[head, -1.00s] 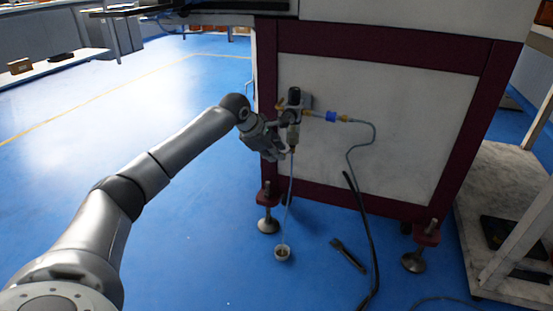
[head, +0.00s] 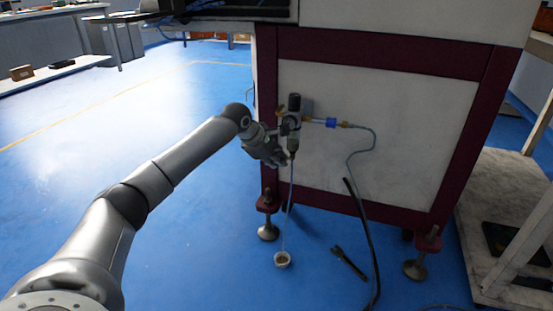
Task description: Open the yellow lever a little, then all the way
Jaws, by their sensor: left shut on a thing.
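The air filter-regulator (head: 294,120) is mounted on the machine's white side panel, with a dark knob on top and a bowl below. My left gripper (head: 286,159) is at the lower end of the bowl, its fingers shut. The yellow lever there is mostly hidden by the fingers and too small to make out, so its angle cannot be told. My right gripper is out of view.
A brass fitting (head: 281,113) sits left of the regulator. A blue fitting (head: 331,123) and grey hose run right. A black cable (head: 362,228) and a dark tool (head: 349,263) lie near the machine's feet. A cart (head: 500,215) stands right. The blue floor at left is clear.

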